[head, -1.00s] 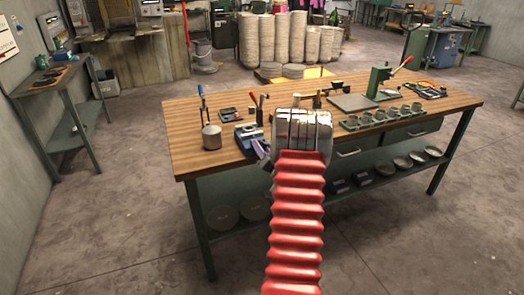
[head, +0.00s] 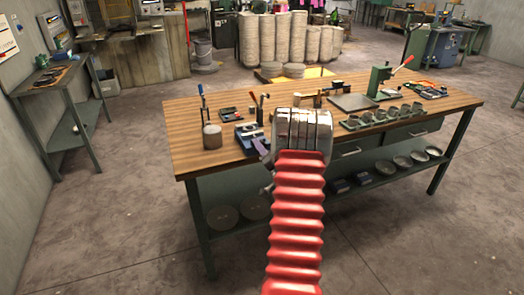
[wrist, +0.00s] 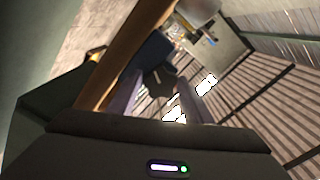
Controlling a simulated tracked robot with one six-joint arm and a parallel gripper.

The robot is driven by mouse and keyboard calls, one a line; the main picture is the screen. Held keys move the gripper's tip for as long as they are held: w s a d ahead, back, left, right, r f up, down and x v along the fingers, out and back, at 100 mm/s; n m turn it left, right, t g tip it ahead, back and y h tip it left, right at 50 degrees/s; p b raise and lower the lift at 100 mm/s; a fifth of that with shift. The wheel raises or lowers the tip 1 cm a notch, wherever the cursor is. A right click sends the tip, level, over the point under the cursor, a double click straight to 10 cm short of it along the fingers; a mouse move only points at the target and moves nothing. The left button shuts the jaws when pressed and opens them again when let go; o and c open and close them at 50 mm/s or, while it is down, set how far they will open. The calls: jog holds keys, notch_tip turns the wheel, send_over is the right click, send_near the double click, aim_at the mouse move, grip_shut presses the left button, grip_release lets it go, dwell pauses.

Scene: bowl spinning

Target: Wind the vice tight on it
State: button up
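The blue vice (head: 247,136) sits at the front edge of the wooden workbench, left of my arm, and its front is partly hidden by my wrist. My gripper (head: 266,168) is at the bench's front edge, just in front of the vice; the head view shows it only in part. In the wrist view the two grey-purple fingers of my gripper (wrist: 158,98) stand apart. A dark part shows between or just beyond them, with the blue vice body (wrist: 154,50) behind. I cannot tell whether the fingers touch the vice's handle.
The workbench (head: 210,164) has a grey cylinder (head: 212,137) left of the vice, a green press (head: 378,82) at the back right and a tray of several cups (head: 382,117). A lower shelf holds discs (head: 222,217). The floor in front is clear.

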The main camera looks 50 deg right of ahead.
jog(key=o, duration=0.4)
jog(key=shift+d, duration=0.1)
jog(key=v, duration=1.4)
jog(key=shift+f, duration=0.1)
dwell(0.3)
